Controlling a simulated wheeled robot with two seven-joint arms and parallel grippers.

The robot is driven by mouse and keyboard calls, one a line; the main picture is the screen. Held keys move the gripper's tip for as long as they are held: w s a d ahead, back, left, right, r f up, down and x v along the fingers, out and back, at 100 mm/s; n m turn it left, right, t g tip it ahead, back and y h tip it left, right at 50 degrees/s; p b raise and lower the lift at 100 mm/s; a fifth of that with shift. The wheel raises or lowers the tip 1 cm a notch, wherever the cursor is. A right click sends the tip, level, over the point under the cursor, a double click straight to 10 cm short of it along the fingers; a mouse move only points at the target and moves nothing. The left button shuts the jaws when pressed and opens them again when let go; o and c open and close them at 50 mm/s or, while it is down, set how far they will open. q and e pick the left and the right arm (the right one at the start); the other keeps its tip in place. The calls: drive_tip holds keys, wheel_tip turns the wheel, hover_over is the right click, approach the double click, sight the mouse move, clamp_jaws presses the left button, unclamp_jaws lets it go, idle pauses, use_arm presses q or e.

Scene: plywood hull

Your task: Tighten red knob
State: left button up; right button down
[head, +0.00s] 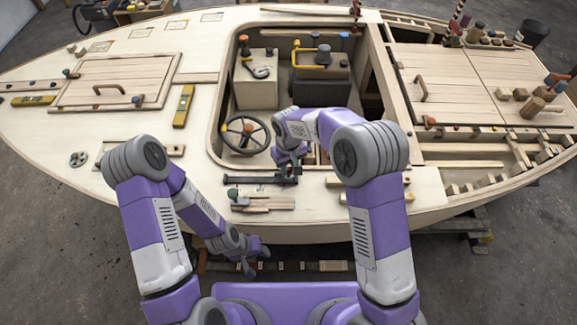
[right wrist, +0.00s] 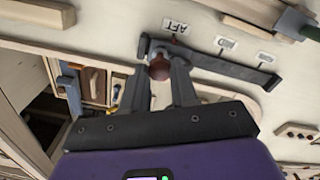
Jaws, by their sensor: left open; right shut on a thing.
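The red knob (right wrist: 159,69) shows in the right wrist view near one end of a dark metal bar (right wrist: 215,65). My right gripper (right wrist: 160,75) has its two fingers on either side of the knob and is shut on it. In the head view my right gripper (head: 290,174) is down at the dark bar (head: 245,180) on the near deck edge, and the knob cannot be made out there. My left gripper (head: 252,264) is open and empty, low in front of the hull's near side, away from the knob.
A steering wheel (head: 245,134) stands in the cockpit opening just beyond the bar. An AFT label (right wrist: 181,80) is beside the bar. The foredeck at left has bare room.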

sight(289, 169)
drive_tip(key=m, duration=0.3)
drive_tip(key=shift+w+r+m, duration=0.1)
drive_tip(key=shift+r+m, duration=0.05)
drive_tip(key=shift+m, duration=0.25)
drive_tip(key=m, duration=0.2)
drive_tip(key=shift+m, duration=0.3)
drive_tip(key=m+p, duration=0.1)
drive_tip(key=m, duration=0.5)
drive_tip(key=shift+w, duration=0.1)
drive_tip(key=shift+r+m, duration=0.1)
drive_tip(key=shift+m, duration=0.3)
drive_tip(key=c, duration=1.1)
unclamp_jaws()
drive_tip(key=shift+o, duration=1.2)
wheel_tip(289, 169, up, 7)
drive_tip(key=shift+r+p, duration=0.15)
drive_tip(key=shift+p, duration=0.55)
drive_tip(key=shift+s, duration=0.2)
